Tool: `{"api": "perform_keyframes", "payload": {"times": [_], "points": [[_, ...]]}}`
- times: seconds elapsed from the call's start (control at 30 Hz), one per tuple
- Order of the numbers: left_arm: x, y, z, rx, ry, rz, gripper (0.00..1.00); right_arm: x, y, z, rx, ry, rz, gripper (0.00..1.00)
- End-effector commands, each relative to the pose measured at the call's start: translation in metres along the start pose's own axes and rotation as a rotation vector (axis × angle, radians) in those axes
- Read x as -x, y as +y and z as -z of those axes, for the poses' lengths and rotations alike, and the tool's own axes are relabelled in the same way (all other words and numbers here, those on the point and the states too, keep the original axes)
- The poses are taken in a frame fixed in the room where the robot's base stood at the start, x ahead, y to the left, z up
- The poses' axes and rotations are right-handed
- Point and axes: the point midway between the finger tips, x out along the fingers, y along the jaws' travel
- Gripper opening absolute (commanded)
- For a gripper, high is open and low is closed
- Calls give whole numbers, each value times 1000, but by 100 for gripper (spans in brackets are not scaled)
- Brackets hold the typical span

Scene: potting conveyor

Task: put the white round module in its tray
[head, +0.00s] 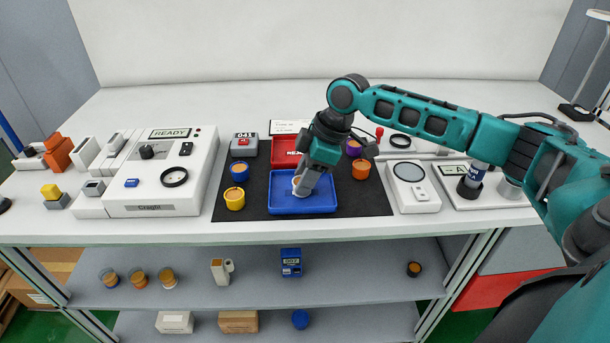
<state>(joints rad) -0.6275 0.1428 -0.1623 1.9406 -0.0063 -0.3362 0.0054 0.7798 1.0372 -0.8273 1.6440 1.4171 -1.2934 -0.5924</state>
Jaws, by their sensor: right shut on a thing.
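The white round module (296,181) shows as a small pale patch at the fingertips of my right gripper (301,189). My right gripper reaches down over the blue tray (318,209) and is shut on the module. The gripper hides most of the module, so I cannot tell whether it touches the tray floor. The blue tray lies on the black mat (365,204) and looks otherwise empty. My left gripper is not in view.
A red tray (284,153) sits behind the blue one. Yellow (234,199), blue (239,171), orange (361,169) and purple (354,147) round parts stand around it. A READY panel (150,200) is at left, a white device (414,198) at right.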

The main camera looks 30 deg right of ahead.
Motion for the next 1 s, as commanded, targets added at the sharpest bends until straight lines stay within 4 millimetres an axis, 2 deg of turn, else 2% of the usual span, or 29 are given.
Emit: {"api": "perform_keyframes", "payload": {"times": [0.17,0.2,0.43,0.77,0.87,1.0], "points": [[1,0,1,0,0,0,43,-2,0,0,0,1,1,5],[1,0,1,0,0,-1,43,-2,0,-1,0,1,0,42],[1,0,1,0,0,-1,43,-2,0,0,0,1,0,64],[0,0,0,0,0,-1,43,3,0,1,1,1,-1,65],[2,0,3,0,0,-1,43,17,1,1,1,3,-2,65],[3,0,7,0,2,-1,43,46,1,1,0,1,-3,65]]}}
